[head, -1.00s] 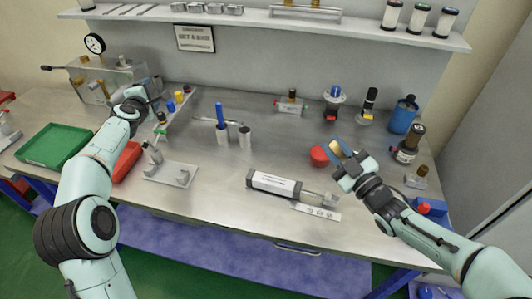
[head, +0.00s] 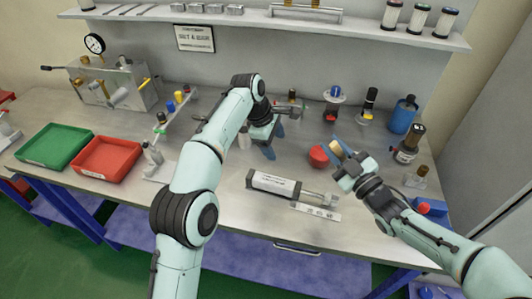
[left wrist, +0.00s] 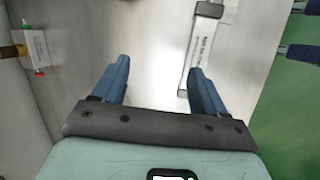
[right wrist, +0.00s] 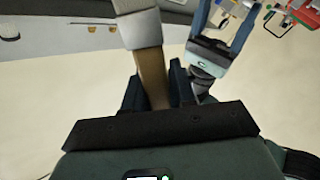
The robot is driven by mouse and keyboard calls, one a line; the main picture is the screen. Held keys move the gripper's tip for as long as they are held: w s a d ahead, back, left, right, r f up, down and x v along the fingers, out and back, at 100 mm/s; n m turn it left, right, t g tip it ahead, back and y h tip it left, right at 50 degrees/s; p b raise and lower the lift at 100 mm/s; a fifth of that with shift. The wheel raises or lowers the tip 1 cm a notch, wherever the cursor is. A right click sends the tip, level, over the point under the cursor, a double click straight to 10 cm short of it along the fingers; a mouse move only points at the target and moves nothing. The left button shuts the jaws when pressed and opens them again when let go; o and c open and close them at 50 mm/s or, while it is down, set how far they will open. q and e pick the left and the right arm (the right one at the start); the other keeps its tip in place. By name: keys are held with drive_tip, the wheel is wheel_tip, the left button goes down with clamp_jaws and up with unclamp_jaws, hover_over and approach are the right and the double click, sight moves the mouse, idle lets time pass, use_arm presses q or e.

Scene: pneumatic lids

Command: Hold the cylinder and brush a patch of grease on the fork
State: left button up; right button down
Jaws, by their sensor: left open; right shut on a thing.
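The cylinder (head: 275,184), a grey body with a white label, lies on the bench, its rod and fork (head: 318,197) pointing right. In the left wrist view the cylinder (left wrist: 203,45) appears beyond the right-hand finger, outside the grip. My left gripper (head: 272,142) is open and empty, above the bench behind the cylinder. My right gripper (head: 340,160) is shut on a brush, up and to the right of the fork and apart from it. The right wrist view shows the brush's wooden handle (right wrist: 152,75) and metal ferrule. I cannot make out a grease patch on the fork.
A red round thing (head: 318,156) sits close to my right gripper. A marked white strip (head: 315,212) lies just in front of the fork. Green (head: 57,143) and red (head: 106,157) trays stand at left. Bottles and fittings line the back right.

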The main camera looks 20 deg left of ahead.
sight(266, 178)
use_arm(q)
drive_tip(key=s+f+g+y, duration=0.1)
drive_tip(key=f, duration=0.3)
drive_tip(key=s+f+y, duration=0.1)
drive_tip(key=f, duration=0.3)
drive_tip(key=s+a+f+g+y, duration=0.1)
drive_tip(key=s+f, duration=0.1)
drive_tip(key=f, duration=0.3)
drive_tip(key=shift+a+n+g, duration=0.1)
drive_tip(key=shift+n+g, duration=0.2)
drive_tip(key=shift+c, duration=0.3)
clamp_jaws()
